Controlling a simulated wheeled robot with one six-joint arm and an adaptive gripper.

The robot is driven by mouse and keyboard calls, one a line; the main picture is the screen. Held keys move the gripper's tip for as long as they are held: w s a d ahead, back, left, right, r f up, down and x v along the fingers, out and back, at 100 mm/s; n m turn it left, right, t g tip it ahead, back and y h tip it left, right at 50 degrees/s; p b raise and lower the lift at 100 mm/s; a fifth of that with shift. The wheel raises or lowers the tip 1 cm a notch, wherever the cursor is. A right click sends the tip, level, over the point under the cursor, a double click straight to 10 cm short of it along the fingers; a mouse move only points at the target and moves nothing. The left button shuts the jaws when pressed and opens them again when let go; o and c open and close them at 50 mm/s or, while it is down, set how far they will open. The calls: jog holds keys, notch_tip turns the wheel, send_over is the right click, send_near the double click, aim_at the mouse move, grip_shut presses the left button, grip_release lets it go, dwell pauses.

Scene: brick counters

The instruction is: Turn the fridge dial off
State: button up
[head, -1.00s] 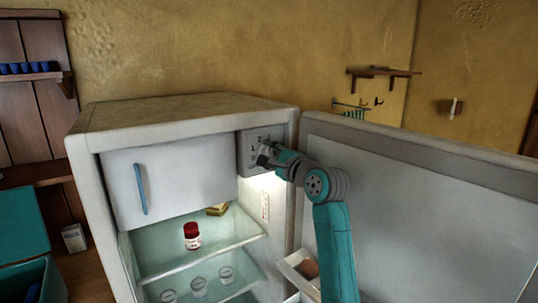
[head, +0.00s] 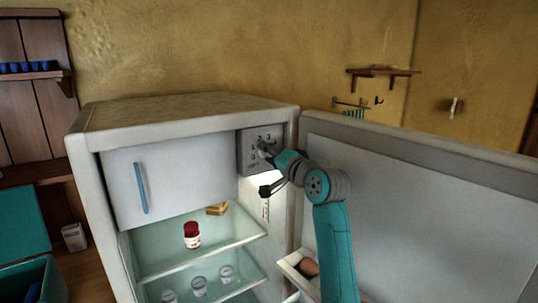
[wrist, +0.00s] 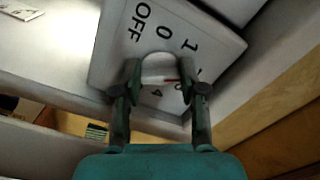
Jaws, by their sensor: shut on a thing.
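The fridge dial (wrist: 160,68) is a pale round knob with a red mark toward its right side in the wrist view. It sits on a grey panel (wrist: 110,65) printed OFF, 0, 1 and further numbers, some covered by my fingers. The red mark points away from OFF, toward the right-hand numbers. My gripper (wrist: 159,75) has one finger on each side of the dial and is shut on it. In the head view the panel (head: 246,160) is at the fridge's upper right inside, with my gripper (head: 266,150) against it, hiding most of the dial.
The fridge (head: 180,107) stands open, its door (head: 430,200) swung out to the right beside my arm. A closed freezer flap (head: 180,180) is left of the panel. A red-capped jar (head: 192,236) and several cups stand on the shelves below.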

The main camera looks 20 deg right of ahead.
jog(key=n, duration=0.4)
jog(key=shift+f+n, duration=0.15)
jog(key=shift+n, duration=0.15)
jog(key=shift+w+d+n, duration=0.1)
jog(key=shift+d+n, duration=0.05)
jog(key=shift+n, duration=2.8)
jog(key=shift+d+n, duration=0.1)
jog(key=shift+n, duration=2.85)
jog(key=o, duration=1.1)
jog(key=shift+o, duration=0.2)
jog(key=v, duration=1.2)
